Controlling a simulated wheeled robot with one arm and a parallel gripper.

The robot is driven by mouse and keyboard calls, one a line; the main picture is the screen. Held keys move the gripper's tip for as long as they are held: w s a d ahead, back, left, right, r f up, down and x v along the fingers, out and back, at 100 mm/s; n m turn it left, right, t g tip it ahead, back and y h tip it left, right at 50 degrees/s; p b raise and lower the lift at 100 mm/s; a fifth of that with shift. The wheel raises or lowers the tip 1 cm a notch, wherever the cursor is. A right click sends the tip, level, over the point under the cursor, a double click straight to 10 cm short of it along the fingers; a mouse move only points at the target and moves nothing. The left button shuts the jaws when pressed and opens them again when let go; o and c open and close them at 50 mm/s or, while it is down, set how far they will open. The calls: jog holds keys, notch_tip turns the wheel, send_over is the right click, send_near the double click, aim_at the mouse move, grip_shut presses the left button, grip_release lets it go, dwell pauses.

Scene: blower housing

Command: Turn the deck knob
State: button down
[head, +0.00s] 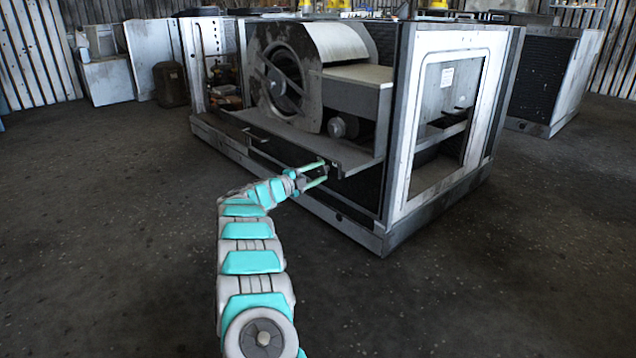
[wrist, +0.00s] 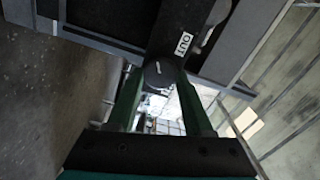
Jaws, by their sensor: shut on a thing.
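The deck knob (wrist: 163,72) is a dark round disc with a short white mark, seen in the wrist view just below a white label reading OUT (wrist: 184,43). My gripper (wrist: 160,77) has its two green fingers on either side of the knob, shut on it. In the head view my gripper (head: 326,171) reaches the front edge of the grey deck (head: 310,143) of the blower housing. The knob is too small and too covered by the fingers there to make out clearly.
The blower housing's frame (head: 400,130) stands on a grey base, with a round fan casing (head: 283,80) above the deck. A white-framed side panel (head: 445,110) is to the right. The floor (head: 110,240) around my arm is clear.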

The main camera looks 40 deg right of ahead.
jog(key=m, duration=0.1)
jog(key=m+b, duration=0.1)
jog(key=m, duration=0.1)
jog(key=shift+f+m, duration=0.2)
jog(key=shift+m, duration=0.1)
jog(key=shift+m+b, duration=0.3)
jog(key=shift+m, duration=1.1)
jog(key=shift+c, duration=1.5)
grip_release()
jog(key=a, duration=0.7)
jog(key=shift+s+a+p, duration=0.3)
jog(key=shift+a, duration=0.05)
